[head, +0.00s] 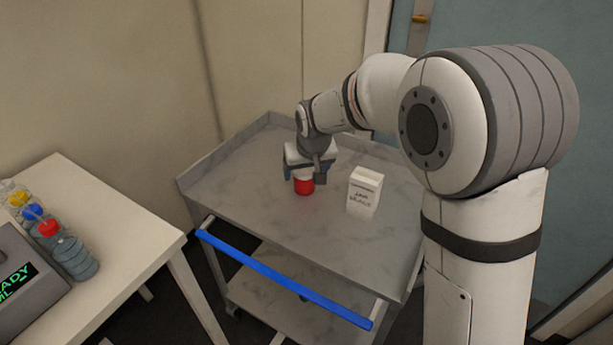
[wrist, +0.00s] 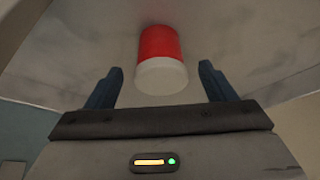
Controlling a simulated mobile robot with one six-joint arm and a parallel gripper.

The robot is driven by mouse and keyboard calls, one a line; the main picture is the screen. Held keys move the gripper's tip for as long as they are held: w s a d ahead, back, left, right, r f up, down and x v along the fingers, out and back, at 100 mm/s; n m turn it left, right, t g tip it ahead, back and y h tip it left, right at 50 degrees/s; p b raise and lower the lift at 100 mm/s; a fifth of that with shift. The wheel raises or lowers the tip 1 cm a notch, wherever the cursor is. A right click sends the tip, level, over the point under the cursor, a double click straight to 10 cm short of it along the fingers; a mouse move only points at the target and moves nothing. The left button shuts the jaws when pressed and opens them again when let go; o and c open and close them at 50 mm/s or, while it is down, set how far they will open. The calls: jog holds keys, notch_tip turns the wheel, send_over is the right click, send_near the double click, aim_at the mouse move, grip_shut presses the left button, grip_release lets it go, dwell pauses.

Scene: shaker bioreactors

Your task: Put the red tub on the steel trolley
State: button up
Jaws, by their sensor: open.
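The red tub (head: 304,187) stands on the top shelf of the steel trolley (head: 240,190), left of a white carton. In the wrist view the tub (wrist: 158,43) shows its red body and a white lid, between and just beyond my two fingertips. My gripper (head: 305,177) is above the tub, pointing down at it. In the wrist view my gripper (wrist: 161,85) is open, with a gap between each dark finger and the tub. In the head view the gripper hides the top of the tub.
A white carton (head: 364,191) stands on the trolley right of the tub. The trolley has a blue handle (head: 285,278) at its front and a raised rim. A white table (head: 110,220) at left holds several bottles (head: 75,257) and a grey device (head: 25,285). Much of the trolley top is clear.

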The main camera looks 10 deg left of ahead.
jog(key=v, duration=0.7)
jog(key=shift+r, duration=0.35)
